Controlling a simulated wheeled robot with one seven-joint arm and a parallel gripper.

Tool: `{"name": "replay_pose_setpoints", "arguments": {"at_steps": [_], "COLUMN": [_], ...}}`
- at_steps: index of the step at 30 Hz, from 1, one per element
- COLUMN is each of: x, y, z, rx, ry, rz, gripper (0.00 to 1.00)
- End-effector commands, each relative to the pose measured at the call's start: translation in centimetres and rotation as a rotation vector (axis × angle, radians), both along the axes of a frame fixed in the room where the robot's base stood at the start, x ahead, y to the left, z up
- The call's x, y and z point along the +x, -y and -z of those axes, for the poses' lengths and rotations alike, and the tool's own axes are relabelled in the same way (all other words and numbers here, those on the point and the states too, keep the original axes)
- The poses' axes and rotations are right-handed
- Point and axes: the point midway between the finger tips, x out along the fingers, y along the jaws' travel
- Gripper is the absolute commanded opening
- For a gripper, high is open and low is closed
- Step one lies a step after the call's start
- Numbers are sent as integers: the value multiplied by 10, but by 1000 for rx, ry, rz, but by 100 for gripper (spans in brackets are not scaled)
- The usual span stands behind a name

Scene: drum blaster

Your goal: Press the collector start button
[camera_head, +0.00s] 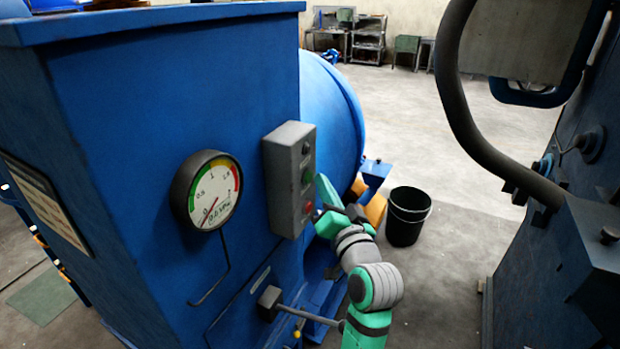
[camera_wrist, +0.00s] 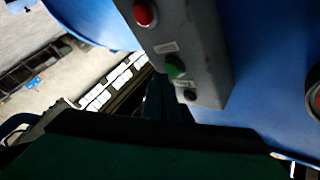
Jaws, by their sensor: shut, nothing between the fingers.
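A grey control box (camera_head: 283,180) is mounted on the side of the blue cabinet. Its face carries a dark button at the top, a green button (camera_head: 307,176) in the middle and a red button (camera_head: 308,208) below. My gripper (camera_head: 322,186) is shut and empty, its tip close beside the green button. The dark fingertips (camera_wrist: 160,90) end just below-left of the green button. I cannot tell whether they touch it.
A round pressure gauge (camera_head: 210,191) sits left of the box, its needle near 0. A lever (camera_head: 270,303) sticks out below. A black bucket (camera_head: 406,216) stands on the floor to the right. Dark machinery with a thick hose (camera_head: 452,95) bounds the right side.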

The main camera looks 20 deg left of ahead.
Motion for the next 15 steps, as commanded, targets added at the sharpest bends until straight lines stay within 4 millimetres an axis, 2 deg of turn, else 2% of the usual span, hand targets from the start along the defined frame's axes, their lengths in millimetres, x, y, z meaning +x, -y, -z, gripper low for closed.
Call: {"name": "replay_pose_setpoints", "arguments": {"at_steps": [15], "x": [0], "y": [-6], "z": [0], "rx": [1], "ry": [0], "rz": [-2], "gripper": [0]}}
